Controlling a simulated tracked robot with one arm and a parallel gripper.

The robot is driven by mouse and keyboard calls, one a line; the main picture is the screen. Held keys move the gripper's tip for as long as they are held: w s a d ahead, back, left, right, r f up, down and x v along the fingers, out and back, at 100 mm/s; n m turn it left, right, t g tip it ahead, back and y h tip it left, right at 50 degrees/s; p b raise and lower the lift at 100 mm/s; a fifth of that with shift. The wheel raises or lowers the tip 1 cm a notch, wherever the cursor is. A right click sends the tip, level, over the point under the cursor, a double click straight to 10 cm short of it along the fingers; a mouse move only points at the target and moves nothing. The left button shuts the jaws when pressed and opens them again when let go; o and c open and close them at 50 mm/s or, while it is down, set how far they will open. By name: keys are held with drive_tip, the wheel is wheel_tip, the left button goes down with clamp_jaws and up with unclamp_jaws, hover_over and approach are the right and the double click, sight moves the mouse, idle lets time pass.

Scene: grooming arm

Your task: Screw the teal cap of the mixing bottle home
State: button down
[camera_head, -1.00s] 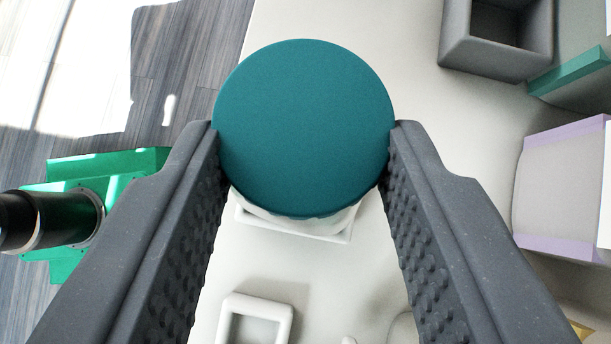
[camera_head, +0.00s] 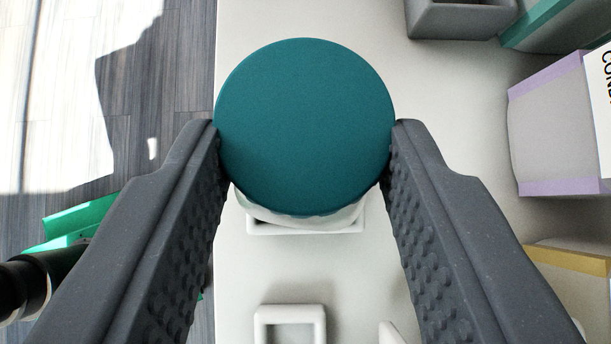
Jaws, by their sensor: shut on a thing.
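The teal cap (camera_head: 305,125) is a round disc in the upper middle of the view, seen from above. My gripper (camera_head: 305,130) is shut on it, one dark grey studded finger at its left edge and one at its right edge. Below the cap shows a sliver of the whitish mixing bottle (camera_head: 300,221). The cap hides most of the bottle and its thread, so I cannot tell how far the cap is seated. The bottle stands at a white square holder (camera_head: 305,229) on the pale table.
A grey box (camera_head: 460,20) and a teal-edged bin (camera_head: 545,25) stand at the top right. A lilac-edged bin (camera_head: 550,125) and a yellow-edged bin (camera_head: 575,262) line the right. An empty white square holder (camera_head: 290,314) lies below. The table's left edge borders dark floor.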

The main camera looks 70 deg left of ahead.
drive_tip(key=shift+s+m+t+b, duration=0.1)
drive_tip(key=shift+m+t+b, duration=0.2)
drive_tip(key=shift+m+b, duration=0.2)
drive_tip(key=shift+s+a+m+t+h+b, duration=0.2)
drive_tip(key=shift+m+t+h+b, duration=0.5)
drive_tip(key=shift+m, duration=0.4)
drive_tip(key=c, duration=0.7)
unclamp_jaws()
drive_tip(key=shift+w, duration=0.1)
drive_tip(key=shift+d+r, duration=0.1)
drive_tip(key=v, duration=0.8)
